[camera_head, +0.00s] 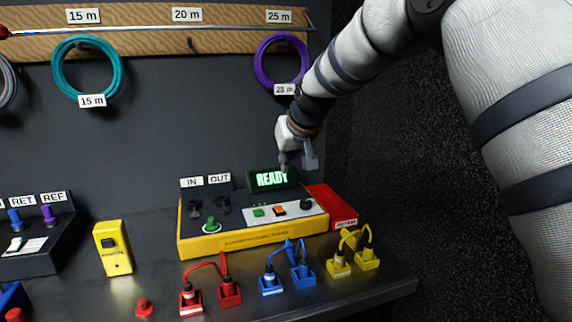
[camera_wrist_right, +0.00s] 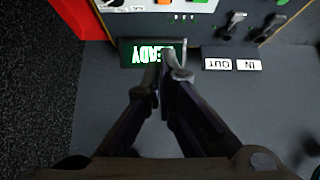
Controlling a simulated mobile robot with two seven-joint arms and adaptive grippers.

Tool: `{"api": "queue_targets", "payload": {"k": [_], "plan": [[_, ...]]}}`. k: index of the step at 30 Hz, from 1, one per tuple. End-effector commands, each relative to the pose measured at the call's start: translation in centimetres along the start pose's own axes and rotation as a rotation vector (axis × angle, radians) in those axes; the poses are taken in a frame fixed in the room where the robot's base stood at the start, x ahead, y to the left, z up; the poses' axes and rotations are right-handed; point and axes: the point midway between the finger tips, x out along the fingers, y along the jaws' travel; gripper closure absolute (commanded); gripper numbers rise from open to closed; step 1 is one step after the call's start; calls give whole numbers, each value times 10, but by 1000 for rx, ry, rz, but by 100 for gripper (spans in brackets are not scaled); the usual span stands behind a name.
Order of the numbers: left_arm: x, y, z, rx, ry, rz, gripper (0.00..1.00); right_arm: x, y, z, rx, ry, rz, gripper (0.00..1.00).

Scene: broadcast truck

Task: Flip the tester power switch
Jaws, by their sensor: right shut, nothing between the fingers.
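The tester is a yellow-edged box (camera_head: 250,240) on the bench, with a lit display reading READY (camera_head: 271,179) at its back edge. Its light panel carries a green button (camera_head: 258,212), an orange switch (camera_head: 279,210) and a black knob (camera_head: 306,204). I cannot tell which one is the power switch. My right gripper (camera_head: 296,166) is shut and empty, above and behind the display. In the right wrist view, its closed fingertips (camera_wrist_right: 168,72) overlap the display (camera_wrist_right: 140,52), and the panel shows only partly at the top edge. My left gripper is out of view.
A red box (camera_head: 330,205) stands right of the tester. Red (camera_head: 230,292), blue (camera_head: 270,284) and yellow (camera_head: 368,258) plugs with cables stand in front. A yellow handheld unit (camera_head: 113,248) is to the left. Cable coils hang on the wall behind.

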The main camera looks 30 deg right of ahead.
Motion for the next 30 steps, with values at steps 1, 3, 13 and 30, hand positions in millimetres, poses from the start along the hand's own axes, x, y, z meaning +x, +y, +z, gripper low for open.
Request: {"api": "queue_targets", "payload": {"k": [1, 3, 13, 30], "plan": [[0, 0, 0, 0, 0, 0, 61, 0, 0, 0, 0, 0, 0, 100], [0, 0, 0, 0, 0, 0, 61, 0, 0, 0, 0, 0, 0, 100], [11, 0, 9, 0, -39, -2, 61, -10, 0, 8, 0, -92, -1, 100], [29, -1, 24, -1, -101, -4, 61, 61, 0, 17, -1, -98, 1, 100]]}}
